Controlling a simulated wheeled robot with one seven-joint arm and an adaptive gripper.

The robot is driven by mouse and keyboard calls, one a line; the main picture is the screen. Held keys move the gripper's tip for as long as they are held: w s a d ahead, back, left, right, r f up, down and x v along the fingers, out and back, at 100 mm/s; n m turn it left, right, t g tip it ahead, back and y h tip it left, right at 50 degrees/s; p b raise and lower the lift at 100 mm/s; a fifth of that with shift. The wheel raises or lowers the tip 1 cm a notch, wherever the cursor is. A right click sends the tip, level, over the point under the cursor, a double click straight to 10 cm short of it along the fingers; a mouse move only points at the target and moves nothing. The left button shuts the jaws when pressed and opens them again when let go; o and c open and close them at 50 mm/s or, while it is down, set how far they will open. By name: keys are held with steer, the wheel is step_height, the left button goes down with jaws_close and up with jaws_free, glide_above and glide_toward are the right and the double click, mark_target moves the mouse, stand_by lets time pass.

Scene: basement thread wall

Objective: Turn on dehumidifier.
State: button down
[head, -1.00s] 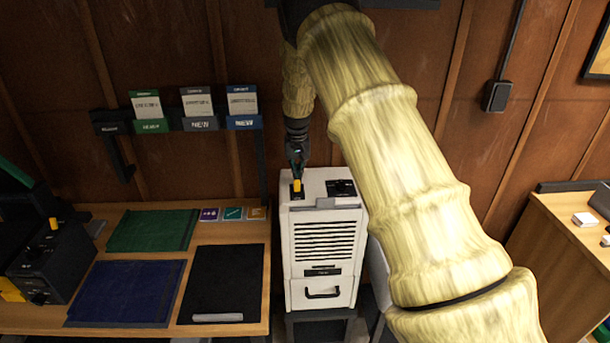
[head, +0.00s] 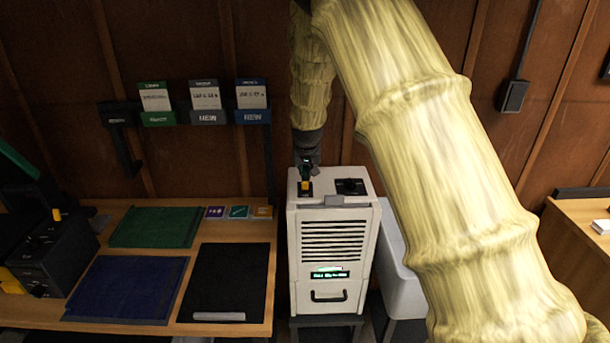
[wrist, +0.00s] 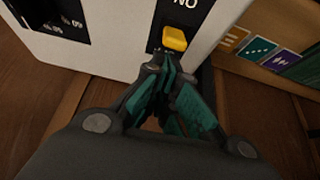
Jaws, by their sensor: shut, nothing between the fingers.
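The white dehumidifier (head: 299,262) stands on a dark stand beside the table. Its front display (head: 330,273) is lit green. A black control panel (head: 351,187) is on the top right. My gripper (head: 306,170) is shut and empty, just behind the switch. In the wrist view its fingertips (wrist: 163,66) are close to the switch; I cannot tell whether they touch it.
A wooden table (head: 262,320) at left holds a green mat (head: 155,227), a blue mat (head: 125,288) and a black mat (head: 225,280). A light grey bin (head: 402,280) stands right of the dehumidifier. Card holders (head: 206,117) hang on the wall behind.

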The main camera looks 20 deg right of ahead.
mark_target(307, 182)
steer(key=shift+d, duration=0.15)
steer(key=shift+r, duration=0.15)
steer(key=shift+r+p, duration=0.6)
steer(key=shift+r, duration=0.1)
steer(key=shift+w+d+r, duration=0.3)
steer(key=shift+w, duration=0.1)
steer(key=w, duration=0.1)
steer(key=w+p, duration=0.1)
steer(key=w+d+r, duration=0.1)
steer(key=shift+p, duration=0.3)
steer(key=shift+a+b, duration=0.4)
steer(key=s+f+b+v, duration=0.1)
steer(key=s+b+v, duration=0.1)
steer(key=v, duration=0.7)
steer(key=shift+r+b, duration=0.2)
steer(key=shift+b, duration=0.25)
steer(key=shift+s+a, duration=0.15)
